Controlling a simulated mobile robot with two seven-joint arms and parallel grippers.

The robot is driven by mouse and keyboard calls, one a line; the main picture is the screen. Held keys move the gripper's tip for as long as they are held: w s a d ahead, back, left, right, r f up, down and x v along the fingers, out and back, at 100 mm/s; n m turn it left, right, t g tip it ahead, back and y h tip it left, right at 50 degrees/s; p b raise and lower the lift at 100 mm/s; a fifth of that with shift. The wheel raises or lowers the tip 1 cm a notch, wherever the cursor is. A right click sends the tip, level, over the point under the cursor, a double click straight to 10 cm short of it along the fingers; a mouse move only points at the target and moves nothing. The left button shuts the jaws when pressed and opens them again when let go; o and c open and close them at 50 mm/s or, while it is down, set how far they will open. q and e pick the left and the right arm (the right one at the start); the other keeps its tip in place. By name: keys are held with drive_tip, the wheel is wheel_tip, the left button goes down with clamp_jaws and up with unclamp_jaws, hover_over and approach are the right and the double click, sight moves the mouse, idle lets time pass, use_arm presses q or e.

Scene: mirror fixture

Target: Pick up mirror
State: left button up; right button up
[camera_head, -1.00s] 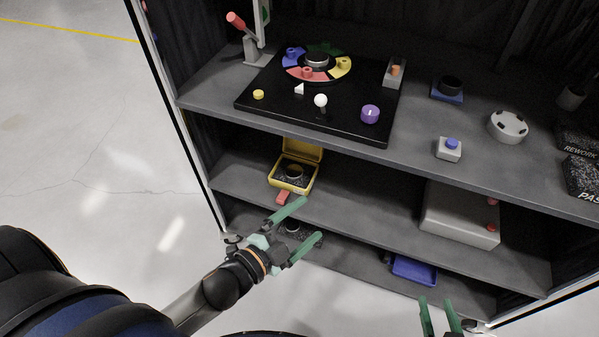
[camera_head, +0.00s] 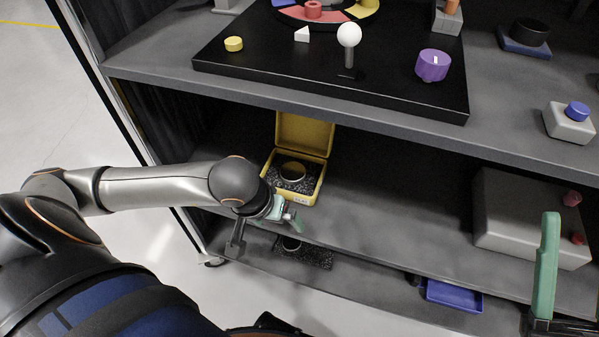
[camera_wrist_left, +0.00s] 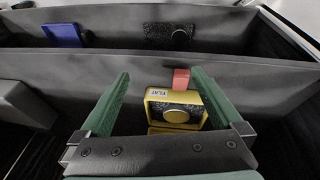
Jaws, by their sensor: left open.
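An open yellow case (camera_head: 320,160) stands on the middle shelf, its lid raised at the back. Inside, on dark speckled foam, is a round rimmed disc (camera_head: 293,172) that looks like the mirror. My left gripper (camera_head: 287,212) is at the shelf's front edge, just in front of the case, and partly hidden by its wrist. In the left wrist view its green fingers (camera_wrist_left: 160,75) are wide apart and empty, with the case (camera_wrist_left: 157,104) and the yellowish disc (camera_wrist_left: 176,116) showing between them. My right gripper (camera_head: 547,265) shows mainly one green finger at lower right.
The upper shelf board (camera_head: 300,95) overhangs the case. A red tab (camera_wrist_left: 181,79) is at the case's front. Below are a black foam block (camera_head: 312,256) and a blue tray (camera_head: 455,296). A grey box (camera_head: 520,215) stands right; the shelf between is bare.

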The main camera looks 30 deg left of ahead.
use_arm(q)
drive_tip(key=w+a+m+y, duration=0.1)
drive_tip(key=w+a+y, duration=0.1)
drive_tip(key=w+a, duration=0.15)
drive_tip(key=b, duration=0.2)
hover_over(292, 172)
drive_tip(key=s, duration=0.3)
drive_tip(key=shift+w+d+r+t, duration=0.15)
drive_tip(key=shift+w+d+t, duration=0.05)
drive_tip(key=shift+d+t, duration=0.1)
drive_tip(key=b+x, duration=0.1)
drive_tip(key=x, duration=0.3)
drive_tip(key=shift+w+d, duration=0.1)
drive_tip(key=shift+w+f, duration=0.15)
drive_tip(key=shift+f, duration=0.35)
use_arm(e)
drive_tip(key=f, duration=0.2)
drive_tip(key=y, duration=0.1)
drive_tip(key=shift+s+a+f, duration=0.3)
drive_tip(key=shift+a+f, duration=0.1)
use_arm(q)
drive_tip(key=c, duration=1.3)
use_arm(e)
drive_tip(key=shift+d, duration=0.1)
